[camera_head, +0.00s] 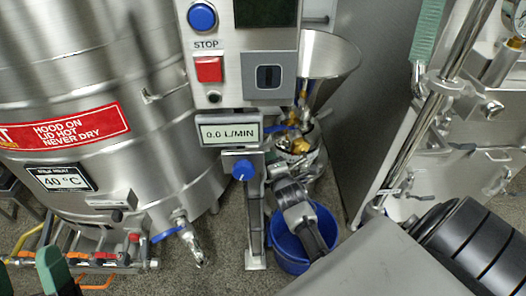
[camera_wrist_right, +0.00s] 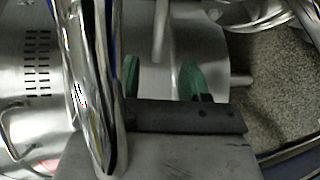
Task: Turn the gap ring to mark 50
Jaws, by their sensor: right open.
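The colloid mill, with its steel hopper (camera_head: 328,58) on top, stands behind the control post. Its lower body (camera_head: 298,165) is partly hidden by the post and my right arm. I cannot make out the gap ring or its mark 50 for certain. My right gripper (camera_head: 284,187) reaches in close to the mill's lower body; its fingertips are hard to see there. In the right wrist view, its green fingers (camera_wrist_right: 161,78) are apart, with smooth steel and a short rod beyond them. Contact cannot be told. Green finger-like parts, perhaps my left gripper (camera_head: 60,276), show at the bottom left.
A blue bucket (camera_head: 291,253) stands under my right gripper. The control post carries a flow display (camera_head: 229,133) reading 0.0 L/MIN and a blue knob (camera_head: 243,170). A steel tank (camera_head: 95,75) fills the left. A shiny steel column (camera_wrist_right: 95,90) is close in the wrist view.

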